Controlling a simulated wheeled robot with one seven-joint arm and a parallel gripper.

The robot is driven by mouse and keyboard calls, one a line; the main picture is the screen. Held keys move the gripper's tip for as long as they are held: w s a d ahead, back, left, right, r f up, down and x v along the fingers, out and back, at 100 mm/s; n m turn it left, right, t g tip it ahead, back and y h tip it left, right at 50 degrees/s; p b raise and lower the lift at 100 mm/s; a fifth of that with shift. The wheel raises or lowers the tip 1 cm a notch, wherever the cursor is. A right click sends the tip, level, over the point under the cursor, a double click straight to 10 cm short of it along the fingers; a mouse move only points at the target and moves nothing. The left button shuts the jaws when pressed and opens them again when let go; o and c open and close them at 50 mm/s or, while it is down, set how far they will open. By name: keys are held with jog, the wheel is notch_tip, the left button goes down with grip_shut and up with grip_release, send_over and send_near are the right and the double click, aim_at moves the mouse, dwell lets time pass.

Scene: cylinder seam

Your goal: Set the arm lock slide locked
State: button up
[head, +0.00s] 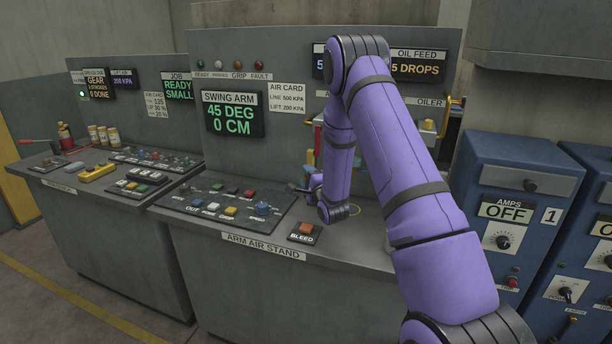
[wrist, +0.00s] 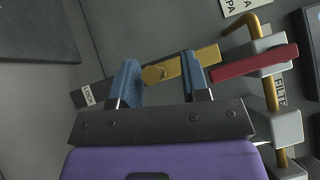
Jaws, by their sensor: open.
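In the wrist view, the arm lock slide shows as a dark bar (wrist: 113,88) with a LOCK label (wrist: 88,97) at its left end. A yellow plate with a round knob (wrist: 155,74) lies toward its right part. My gripper (wrist: 161,66) is open. Its two blue fingers stand on either side of the round knob, with the right finger in front of the yellow plate. I cannot tell whether they touch it. In the head view, my gripper (head: 304,188) is beside the arm air stand's back panel, partly hidden by my purple arm; the slide is not clear there.
A red handle (wrist: 254,63) on a yellow pipe (wrist: 270,94) with grey fittings is close to the right finger. The button panel (head: 226,202) and BLEED button (head: 305,231) are on the arm air stand below. The SWING ARM display (head: 233,115) reads 45 DEG, 0 CM.

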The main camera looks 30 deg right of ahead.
jog(key=s+a+f, duration=0.1)
jog(key=s, duration=0.8)
jog(key=shift+s+a+f, duration=0.15)
jog(key=shift+s, duration=0.1)
jog(key=s+a+r+n+g+y, duration=0.1)
jog(key=s+a+r+n+g, duration=0.25)
jog(key=r, duration=0.55)
jog(key=s+a+r+n+g, duration=0.1)
jog(key=a+r+n+g, duration=0.2)
jog(key=a+r+n, duration=0.5)
jog(key=s+a+r+n+g, duration=0.2)
jog(key=s+r+n, duration=0.1)
jog(key=s, duration=0.7)
jog(key=s+a+r+n+g+y, duration=0.1)
jog(key=s+a+r+n+g, duration=0.1)
jog(key=s, duration=0.8)
jog(key=s+a+r+n+g, duration=0.1)
jog(key=s+r+n+g, duration=0.2)
jog(key=s, duration=0.7)
jog(key=shift+s+a+r+n+g+y, duration=0.15)
jog(key=shift+a+r+n+g+y, duration=0.25)
jog(key=shift+r+n, duration=0.45)
